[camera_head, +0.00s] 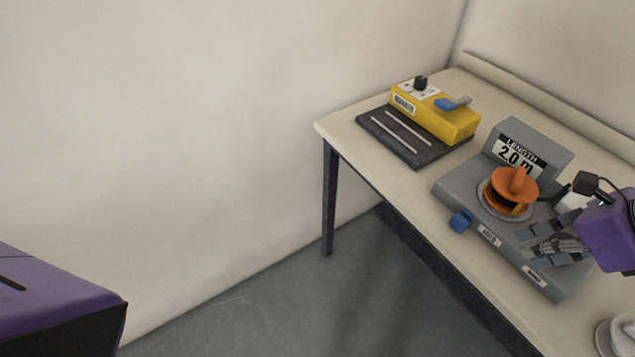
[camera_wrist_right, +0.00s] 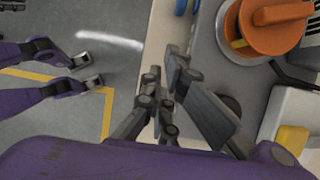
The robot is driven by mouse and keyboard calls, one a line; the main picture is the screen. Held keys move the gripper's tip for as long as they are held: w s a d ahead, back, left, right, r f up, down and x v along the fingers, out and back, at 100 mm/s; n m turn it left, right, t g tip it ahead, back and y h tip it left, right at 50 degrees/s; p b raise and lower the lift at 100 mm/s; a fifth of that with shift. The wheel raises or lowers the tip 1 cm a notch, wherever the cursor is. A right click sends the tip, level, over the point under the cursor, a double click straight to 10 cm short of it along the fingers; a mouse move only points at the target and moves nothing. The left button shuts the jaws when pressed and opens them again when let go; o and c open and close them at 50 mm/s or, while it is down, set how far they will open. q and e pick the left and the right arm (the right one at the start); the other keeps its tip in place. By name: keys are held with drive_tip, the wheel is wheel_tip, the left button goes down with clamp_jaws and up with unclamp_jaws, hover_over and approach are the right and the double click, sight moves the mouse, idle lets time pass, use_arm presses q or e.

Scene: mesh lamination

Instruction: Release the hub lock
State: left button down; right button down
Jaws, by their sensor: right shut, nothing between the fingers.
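The orange hub lock (camera_head: 515,183), a round disc with a raised grip, sits on top of the reel on the grey winding machine (camera_head: 455,190). In the right wrist view the lock (camera_wrist_right: 275,25) is at the upper right. My right gripper (camera_head: 545,245) is shut and empty, over the front right part of the machine, apart from the lock and to its lower right in the head view. Its fingers (camera_wrist_right: 165,95) show in the middle of the wrist view. My left gripper cannot be made out in either view.
The machine has a "LENGTH 2.0 m" display (camera_head: 519,152) behind the reel and a blue knob (camera_head: 460,221) at its front left. A yellow device (camera_head: 455,121) stands on a dark mat (camera_head: 400,145) with two rods. A white cup (camera_head: 622,331) is at the lower right.

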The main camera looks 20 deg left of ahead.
sight(459, 223)
use_arm(q)
drive_tip(key=shift+w, duration=0.25)
use_arm(e)
drive_tip(key=shift+w+d+r+h, duration=0.4)
drive_tip(key=shift+d, duration=0.3)
drive_tip(key=shift+f, duration=0.15)
drive_tip(key=x, duration=1)
drive_tip(key=shift+w+a, duration=0.2)
drive_tip(key=shift+a, duration=0.05)
drive_tip(key=shift+w+a+r+p, duration=0.1)
drive_tip(key=shift+w+a+p, duration=0.2)
drive_tip(key=shift+a, duration=0.2)
drive_tip(key=shift+w+a+r+p, duration=0.1)
drive_tip(key=shift+w+a+p, duration=0.05)
drive_tip(key=shift+w+a, duration=0.55)
drive_tip(key=shift+a, duration=0.25)
use_arm(q)
drive_tip(key=shift+r, duration=0.35)
use_arm(e)
drive_tip(key=shift+f, duration=0.1)
